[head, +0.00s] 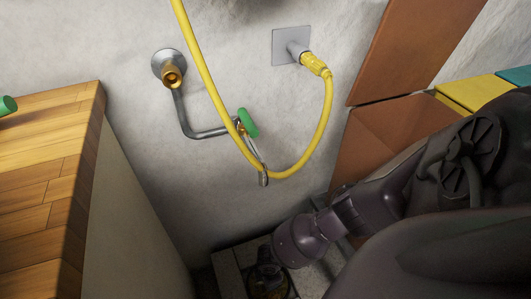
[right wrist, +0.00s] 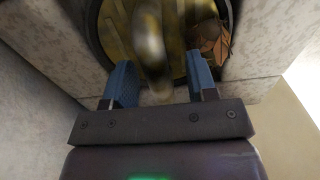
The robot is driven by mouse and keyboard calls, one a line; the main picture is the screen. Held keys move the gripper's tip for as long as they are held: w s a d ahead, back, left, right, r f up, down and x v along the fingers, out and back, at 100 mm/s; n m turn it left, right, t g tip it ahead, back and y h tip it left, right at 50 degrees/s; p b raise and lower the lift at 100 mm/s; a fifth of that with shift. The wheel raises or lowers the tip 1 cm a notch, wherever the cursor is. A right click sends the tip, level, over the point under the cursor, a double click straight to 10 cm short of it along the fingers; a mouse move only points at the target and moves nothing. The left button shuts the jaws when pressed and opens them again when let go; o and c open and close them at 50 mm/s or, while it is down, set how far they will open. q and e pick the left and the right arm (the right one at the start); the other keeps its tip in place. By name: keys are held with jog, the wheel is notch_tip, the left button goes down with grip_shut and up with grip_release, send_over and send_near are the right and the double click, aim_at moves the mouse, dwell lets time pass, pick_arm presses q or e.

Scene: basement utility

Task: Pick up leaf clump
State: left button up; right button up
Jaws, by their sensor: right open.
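A brown leaf clump (right wrist: 210,40) lies at the right side of a round, dark-rimmed drain (right wrist: 92,30) in the right wrist view. My right gripper (right wrist: 160,64) has two blue fingers spread apart over the near edge of the drain. The right fingertip is close beside the leaf clump; whether they touch I cannot tell. A blurred tan and grey rounded thing (right wrist: 150,45) shows between the fingers, and I cannot tell what it is. In the head view my right arm reaches down to the drain, and the leaf clump cannot be made out there. My left gripper is not in view.
Pale stone slabs (right wrist: 50,50) surround the drain. In the head view a wooden-topped cabinet (head: 45,165) stands at the left. A yellow hose (head: 215,95) hangs along the wall near a green-handled valve (head: 248,122). Orange-brown panels (head: 375,140) stand at the right.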

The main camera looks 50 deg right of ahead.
jog(key=shift+w+f, duration=0.1)
jog(key=shift+c, duration=0.3)
grip_shut()
